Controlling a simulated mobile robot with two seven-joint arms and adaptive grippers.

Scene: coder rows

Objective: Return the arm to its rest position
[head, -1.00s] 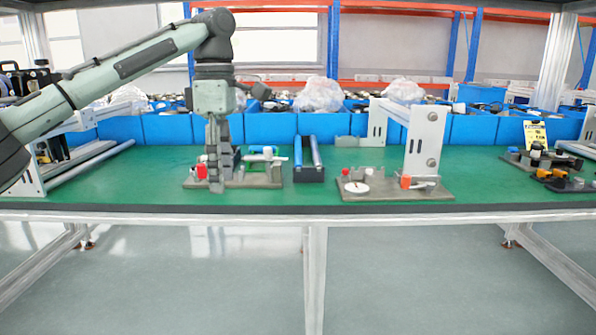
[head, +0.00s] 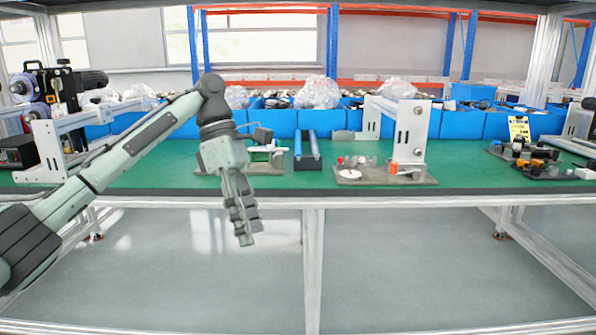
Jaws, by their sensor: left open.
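My left arm (head: 130,150) comes in from the lower left and bends down at the wrist. My left gripper (head: 243,240) points down in front of the table's front edge, its fingertips below the edge and over the floor. It is open, and nothing shows between its fingers. It is apart from the green table (head: 460,165). A fixture plate (head: 262,165) with small parts stands on the table behind the wrist and is partly hidden by it. My right gripper is not in view.
A second fixture (head: 385,177) with a white bracket (head: 412,130) stands right of a blue rail holder (head: 307,160). Blue bins (head: 280,123) line the back. Dark parts (head: 540,162) lie at the right. A metal frame (head: 52,150) stands at the left. The floor in front is clear.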

